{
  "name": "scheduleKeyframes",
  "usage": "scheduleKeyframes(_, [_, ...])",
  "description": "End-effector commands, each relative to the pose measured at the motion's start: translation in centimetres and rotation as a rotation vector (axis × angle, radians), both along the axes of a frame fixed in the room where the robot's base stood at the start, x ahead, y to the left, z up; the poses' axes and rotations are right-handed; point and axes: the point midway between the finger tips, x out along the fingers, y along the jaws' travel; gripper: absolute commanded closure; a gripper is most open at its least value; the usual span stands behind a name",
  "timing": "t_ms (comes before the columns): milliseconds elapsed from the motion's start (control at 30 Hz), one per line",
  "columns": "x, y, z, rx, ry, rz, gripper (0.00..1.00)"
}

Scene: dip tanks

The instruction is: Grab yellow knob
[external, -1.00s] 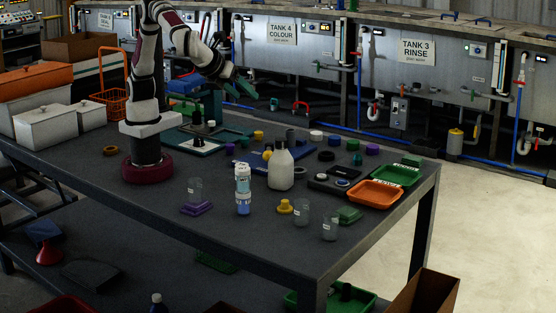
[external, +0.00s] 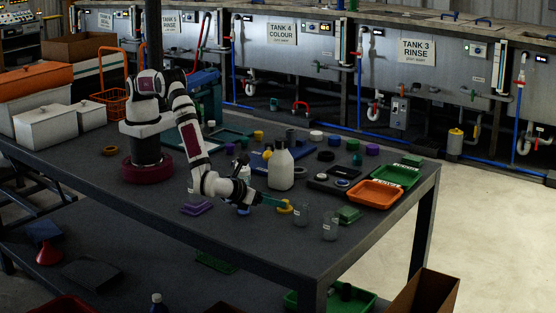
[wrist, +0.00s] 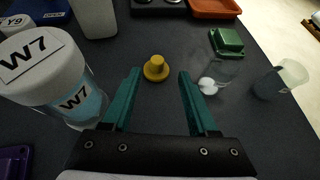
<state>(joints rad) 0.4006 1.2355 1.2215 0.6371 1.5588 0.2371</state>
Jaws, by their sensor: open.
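The yellow knob (wrist: 157,68) stands upright on the dark table in the wrist view, a round base with a narrower top. It lies just ahead of my gripper (wrist: 158,75), between the lines of its two green fingers. The fingers are spread open with nothing between them. In the external view the yellow knob (external: 285,207) is beside the tip of my gripper (external: 277,205), which is low over the table. I cannot tell whether they touch there.
A white bottle labelled W7 (wrist: 45,75) stands close left of my gripper. Clear beakers (wrist: 218,75) (wrist: 281,80) and a green block (wrist: 226,42) are at the right. A white jug (external: 281,168) and an orange tray (external: 374,194) stand farther back.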

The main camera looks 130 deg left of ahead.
Motion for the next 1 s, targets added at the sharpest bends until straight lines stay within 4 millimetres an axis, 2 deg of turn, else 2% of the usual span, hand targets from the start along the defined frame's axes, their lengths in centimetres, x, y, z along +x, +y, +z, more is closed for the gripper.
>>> scheduleKeyframes(400, [0.8, 6.2, -2.7, 0.000, 0.000, 0.001, 0.41])
scheduleKeyframes(667, [0.9, 6.5, -2.9, 0.001, 0.000, 0.000, 0.43])
scheduleKeyframes(900, [0.9, 6.5, -2.9, 0.001, 0.000, 0.000, 0.86])
scheduleKeyframes(1000, [0.9, 6.5, -2.9, 0.001, 0.000, 0.000, 1.00])
